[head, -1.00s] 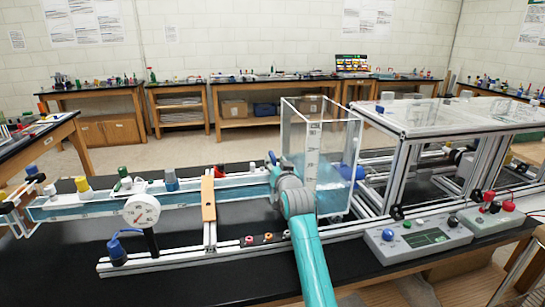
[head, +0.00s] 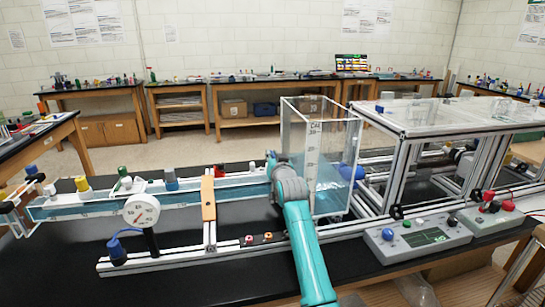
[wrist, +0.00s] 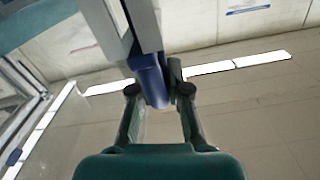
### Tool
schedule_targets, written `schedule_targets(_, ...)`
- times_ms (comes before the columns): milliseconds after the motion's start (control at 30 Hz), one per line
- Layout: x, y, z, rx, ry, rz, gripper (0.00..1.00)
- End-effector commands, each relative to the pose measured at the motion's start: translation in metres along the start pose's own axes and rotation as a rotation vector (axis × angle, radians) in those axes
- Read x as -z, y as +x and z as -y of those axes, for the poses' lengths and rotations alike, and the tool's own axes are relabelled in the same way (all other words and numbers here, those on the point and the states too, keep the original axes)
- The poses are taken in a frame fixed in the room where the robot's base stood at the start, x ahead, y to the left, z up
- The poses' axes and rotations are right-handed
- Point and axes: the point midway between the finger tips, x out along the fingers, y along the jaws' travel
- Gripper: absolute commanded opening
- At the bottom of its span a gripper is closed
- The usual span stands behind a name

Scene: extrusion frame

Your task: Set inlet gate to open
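A long clear flume with blue water (head: 100,204) runs along the bench to a clear tank (head: 330,175) with a level scale. In the wrist view a blue grip-like part (wrist: 152,82) hangs from a pale bar, between the fingers of my gripper (wrist: 158,88). I cannot tell whether both fingers press on it, or whether it is the inlet gate's handle. In the head view my arm (head: 297,215) reaches to the tank's left front edge and hides the gripper's fingers. No gate marked as inlet is clearly visible.
A round dial gauge (head: 141,210) and a wooden upright (head: 208,198) stand along the flume. An aluminium frame (head: 400,165) is right of the tank. A control box (head: 418,237) sits at the front right. The black bench is clear at front left.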

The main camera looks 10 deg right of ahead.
Motion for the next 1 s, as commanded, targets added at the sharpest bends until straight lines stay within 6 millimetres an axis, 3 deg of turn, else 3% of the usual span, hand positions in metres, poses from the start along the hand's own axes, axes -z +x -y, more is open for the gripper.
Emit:
schedule_targets(267,0.003,0.000,0.001,0.000,0.000,-0.001,0.00)
schedule_targets(567,0.047,0.000,0.009,0.000,0.000,-0.004,0.00)
schedule_targets(833,0.049,0.000,0.010,0.000,0.000,-0.003,0.00)
schedule_targets(867,0.049,0.000,0.010,0.000,0.000,-0.003,0.20)
schedule_targets(900,0.049,0.000,0.010,0.000,0.000,-0.003,0.30)
schedule_targets(933,0.049,0.000,0.009,0.000,0.000,-0.003,0.38)
schedule_targets(1000,0.048,0.000,0.009,0.000,0.000,-0.002,0.41)
